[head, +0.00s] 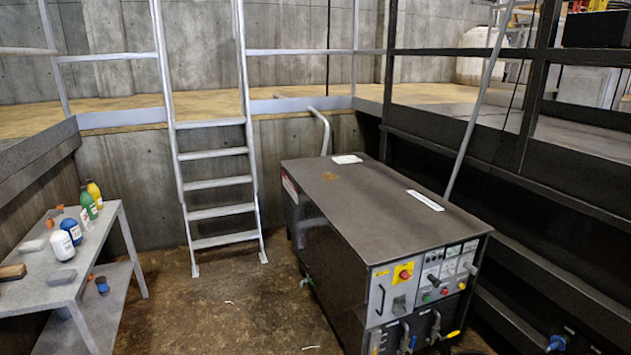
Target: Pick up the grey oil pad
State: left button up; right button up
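Two small flat grey blocks lie on the grey table at the left in the head view. One is darker grey (62,278), near the table's front right part. The other is lighter grey (33,245), farther back and left. Either could be the grey oil pad; I cannot tell which at this size. Neither of my grippers shows in this view.
The table (95,252) also bears several bottles, including a white one (62,245), and a brown block (12,272). A dark machine cabinet (375,205) stands at centre right. A ladder (215,150) leans at the back. Brown floor (225,300) is mostly clear between.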

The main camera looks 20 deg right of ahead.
aim_at(67, 276)
jog(key=i+j+u, duration=0.2)
jog(key=i, duration=0.6)
jog(key=i+u, duration=0.15)
jog(key=i, duration=0.65)
jog(key=i+u, duration=0.2)
jog(key=i, duration=0.65)
jog(key=i+l+u, duration=0.2)
jog(key=i, duration=0.6)
